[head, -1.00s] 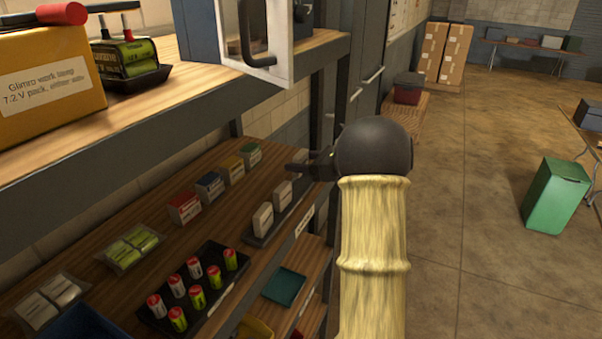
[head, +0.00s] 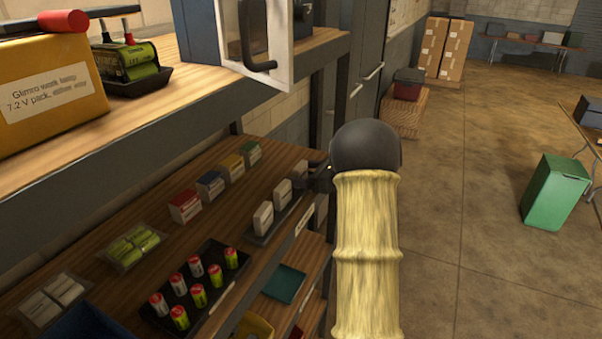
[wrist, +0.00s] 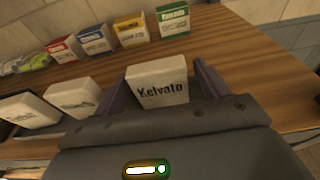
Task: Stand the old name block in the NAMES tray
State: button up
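A white block lettered "Kelvato" (wrist: 163,90) stands between the two purple-grey fingers of my gripper (wrist: 163,84) in the wrist view. The fingers lie close along both its sides; I cannot tell whether both press on it. Its lower part is hidden by my gripper. Two more white blocks stand to its left, one nearer (wrist: 75,96) and one farther left (wrist: 27,112), their lettering too small to read. In the head view these two (head: 282,194) (head: 263,218) stand in a dark tray (head: 257,239) on the shelf. My gripper (head: 310,174) is at the tray's far end, partly hidden.
Red (head: 185,206), blue (head: 210,184), yellow (head: 232,167) and green (head: 251,152) boxes stand behind the tray. A black tray of batteries (head: 222,299) lies nearer. The upper shelf (head: 190,90) overhangs on the left. Bare wood lies right of my gripper in the wrist view.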

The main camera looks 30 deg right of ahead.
jog(key=shift+r, duration=0.1)
jog(key=shift+r, duration=0.2)
jog(key=b+v, duration=0.4)
jog(key=v, duration=0.8)
jog(key=shift+f, duration=0.2)
